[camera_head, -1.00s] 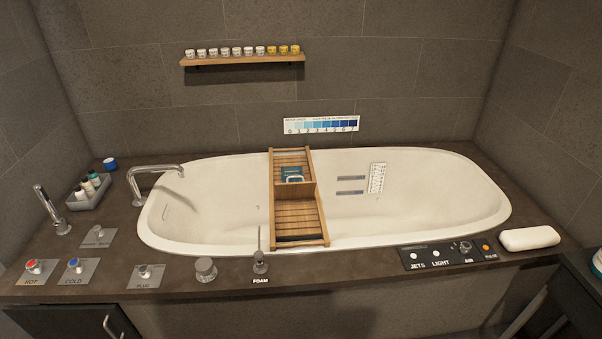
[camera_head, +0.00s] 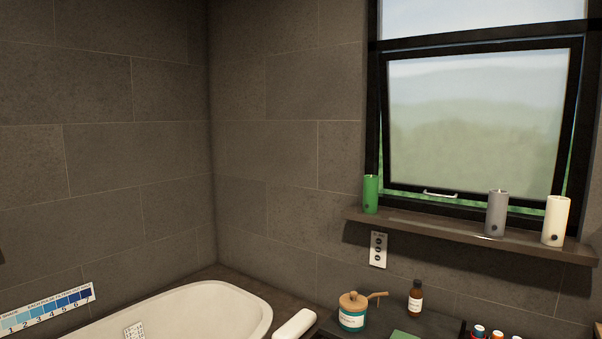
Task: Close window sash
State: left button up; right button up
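The window sash (camera_head: 474,122) is a black-framed glass pane at the upper right of the head view. It is tilted open, with its lower edge standing out from the outer black frame (camera_head: 374,110). Green shows through gaps at its sides and bottom. A light metal handle (camera_head: 440,194) sits on its lower rail. Neither of my grippers is in view.
A sill shelf (camera_head: 470,232) below the window holds a green candle (camera_head: 371,194), a grey candle (camera_head: 497,213) and a white candle (camera_head: 556,221). A wall switch panel (camera_head: 378,250) is below. A wooden-lidded jar (camera_head: 353,311) and brown bottle (camera_head: 415,298) stand on the dark counter. The bathtub (camera_head: 200,312) is lower left.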

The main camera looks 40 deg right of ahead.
aim_at(574, 44)
jog(key=z, duration=2.1)
jog(key=i+z, duration=0.25)
jog(key=i, duration=0.55)
